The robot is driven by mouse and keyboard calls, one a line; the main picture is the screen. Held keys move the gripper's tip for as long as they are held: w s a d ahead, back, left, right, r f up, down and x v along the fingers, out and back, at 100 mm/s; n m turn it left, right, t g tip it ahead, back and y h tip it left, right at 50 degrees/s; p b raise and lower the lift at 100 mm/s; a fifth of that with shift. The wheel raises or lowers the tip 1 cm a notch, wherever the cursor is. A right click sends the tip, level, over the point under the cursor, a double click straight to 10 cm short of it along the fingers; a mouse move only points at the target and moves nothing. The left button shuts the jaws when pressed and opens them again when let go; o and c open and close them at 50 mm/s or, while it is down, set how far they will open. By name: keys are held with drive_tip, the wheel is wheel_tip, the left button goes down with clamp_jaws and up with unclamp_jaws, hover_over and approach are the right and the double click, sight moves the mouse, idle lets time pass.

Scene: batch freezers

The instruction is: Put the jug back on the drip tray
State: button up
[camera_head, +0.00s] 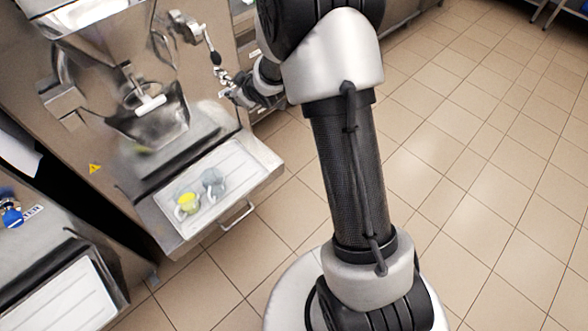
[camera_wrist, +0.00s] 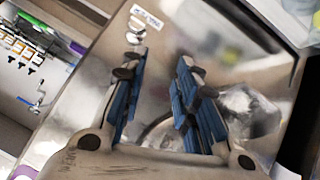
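The drip tray (camera_head: 248,166) is a pale ribbed tray at the front of the batch freezer in the head view. Two small jugs are on it: one with yellow contents (camera_head: 187,204) and a grey or clear one (camera_head: 213,182). Which is the task's jug I cannot tell. My gripper (camera_head: 232,90) is up and to the right of the tray, beside the freezer's side. In the wrist view my gripper (camera_wrist: 160,62) has its blue-padded fingers apart, with no object visible between them. A shiny clear or metallic shape behind the right finger is too blurred to name.
The freezer's spout with a white-handled lever (camera_head: 150,104) overhangs the tray's back. A metal bar handle (camera_head: 237,216) is below the tray. A second machine with a tray (camera_head: 62,300) stands lower left. Tiled floor is open to the right. Small coloured items (camera_wrist: 30,50) show at wrist-view left.

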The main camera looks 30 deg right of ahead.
drive_tip(key=s+r+m+g+h, duration=0.2)
drive_tip(key=s+r+m+g, duration=0.15)
drive_tip(key=s+r, duration=1.35)
drive_tip(key=s+a+m+g+y, duration=0.1)
drive_tip(key=s+a, duration=0.3)
drive_tip(key=s, duration=2)
drive_tip(key=shift+a+m+g, duration=0.15)
drive_tip(key=shift+m+g, duration=0.4)
drive_tip(key=shift+m, duration=0.3)
